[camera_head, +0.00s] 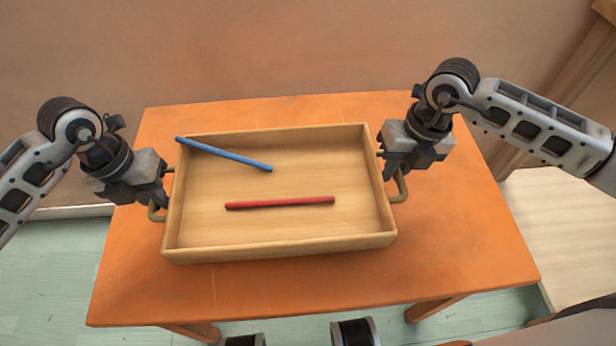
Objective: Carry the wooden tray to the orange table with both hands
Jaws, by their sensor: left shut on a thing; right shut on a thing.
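The wooden tray (280,248) is a shallow light-wood box with a handle at each short end. It appears level, over or on the orange table (460,235); I cannot tell whether its underside touches the tabletop. A blue stick (224,154) lies slanted in the tray, one end up on the far left rim. A red stick (280,203) lies flat on the tray floor. My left gripper (160,194) is shut on the tray's left handle. My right gripper (393,170) is shut on the tray's right handle. The jaws partly hide both handles.
Bare tabletop shows on all sides of the tray, most at the front and right. A plain wall (300,45) stands behind the table. A pale wooden surface (565,235) is at the right. Pale green floor (50,280) shows at the left.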

